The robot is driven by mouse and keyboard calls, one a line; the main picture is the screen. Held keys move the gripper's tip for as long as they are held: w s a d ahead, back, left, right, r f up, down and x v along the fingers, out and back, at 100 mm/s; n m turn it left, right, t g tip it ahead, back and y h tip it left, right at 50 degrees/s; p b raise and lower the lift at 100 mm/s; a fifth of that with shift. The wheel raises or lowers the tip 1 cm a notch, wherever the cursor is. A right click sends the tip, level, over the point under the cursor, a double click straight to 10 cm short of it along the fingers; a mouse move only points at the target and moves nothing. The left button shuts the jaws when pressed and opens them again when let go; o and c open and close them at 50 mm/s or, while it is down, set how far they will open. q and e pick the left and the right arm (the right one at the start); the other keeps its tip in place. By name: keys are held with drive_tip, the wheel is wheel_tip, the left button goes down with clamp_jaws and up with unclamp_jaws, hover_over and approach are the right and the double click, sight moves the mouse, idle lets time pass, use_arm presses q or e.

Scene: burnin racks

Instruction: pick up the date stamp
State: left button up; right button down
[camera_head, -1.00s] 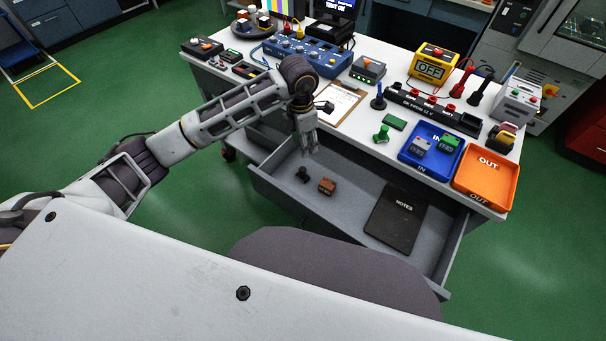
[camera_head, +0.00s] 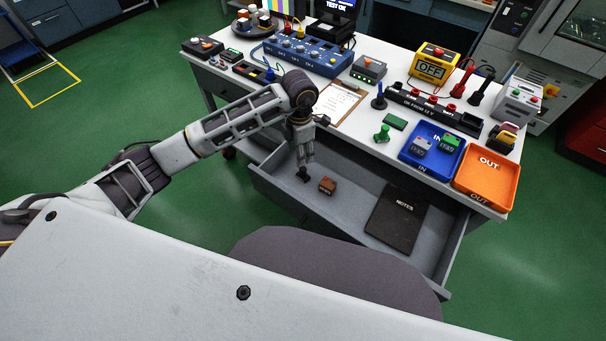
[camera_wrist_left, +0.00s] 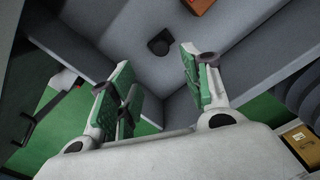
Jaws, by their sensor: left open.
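A small black object with a knob-like top, which looks like the date stamp (camera_head: 303,178), is in the open drawer (camera_head: 262,187) of the desk, near its left end. It also shows in the left wrist view (camera_wrist_left: 160,44), on the grey drawer floor beyond the fingertips. My left gripper (camera_head: 306,160) points down into the drawer just above the stamp and partly covers it in the head view. In the left wrist view the left gripper's green-padded fingers (camera_wrist_left: 157,62) are apart with nothing between them. My right gripper is not in view.
A brown block (camera_head: 327,185) lies just right of the stamp. A black notebook (camera_head: 396,217) lies in the right of the drawer. The desk top above holds a clipboard (camera_head: 337,104), a green knobbed item (camera_head: 382,133), a blue tray (camera_head: 405,153) and an orange tray (camera_head: 513,187).

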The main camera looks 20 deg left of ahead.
sight(301, 168)
use_arm(q)
wheel_tip(301, 168, down, 4)
drive_tip(key=shift+r, duration=0.25)
drive_tip(key=shift+f, duration=0.6)
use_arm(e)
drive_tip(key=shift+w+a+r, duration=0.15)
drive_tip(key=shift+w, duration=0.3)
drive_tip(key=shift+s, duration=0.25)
